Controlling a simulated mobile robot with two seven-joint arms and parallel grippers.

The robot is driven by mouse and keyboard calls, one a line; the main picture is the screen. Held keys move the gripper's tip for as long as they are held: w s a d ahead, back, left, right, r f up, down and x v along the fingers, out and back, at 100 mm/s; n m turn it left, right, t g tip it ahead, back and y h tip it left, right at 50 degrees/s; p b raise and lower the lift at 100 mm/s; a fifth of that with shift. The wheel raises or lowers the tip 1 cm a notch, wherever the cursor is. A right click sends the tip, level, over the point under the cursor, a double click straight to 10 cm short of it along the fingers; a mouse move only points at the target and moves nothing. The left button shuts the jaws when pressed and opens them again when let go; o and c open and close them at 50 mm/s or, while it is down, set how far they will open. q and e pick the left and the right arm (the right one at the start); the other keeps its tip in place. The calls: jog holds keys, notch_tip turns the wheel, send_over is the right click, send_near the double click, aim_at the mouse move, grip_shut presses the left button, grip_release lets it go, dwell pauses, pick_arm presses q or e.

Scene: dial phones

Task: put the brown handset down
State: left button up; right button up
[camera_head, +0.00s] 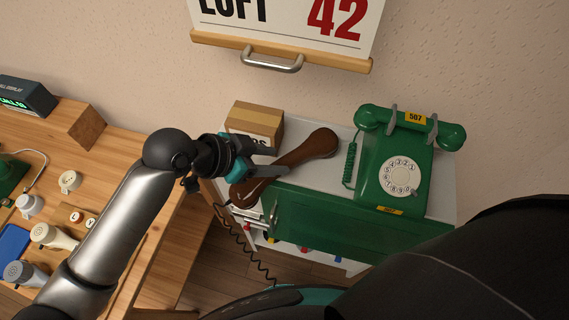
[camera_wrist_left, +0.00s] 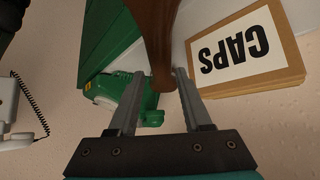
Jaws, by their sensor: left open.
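The brown handset (camera_head: 308,148) lies slantwise at the left part of the white cabinet top (camera_head: 334,180), its near end by the cabinet's left front corner. My left gripper (camera_head: 282,161) is open, with one finger on each side of the handset's grip. The left wrist view also shows the brown handset (camera_wrist_left: 155,40) running between the two spread fingers (camera_wrist_left: 153,88). I cannot tell whether a finger touches it. A dark coiled cord (camera_head: 240,238) hangs below the handset's near end. My right gripper is not in view.
A green dial phone (camera_head: 398,176) with its own handset on top stands to the right. A cardboard box (camera_head: 255,122) labelled CAPS is just behind my left gripper. A green panel (camera_head: 350,222) fronts the cabinet. A wooden bench (camera_head: 125,160) with several phone parts is at the left.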

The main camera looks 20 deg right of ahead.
aim_at(283, 162)
pick_arm(q)
jog(key=shift+a+f+x, duration=0.1)
jog(key=shift+x, duration=1.15)
jog(key=shift+a+f+x, duration=0.1)
jog(key=shift+x, duration=1.15)
grip_shut()
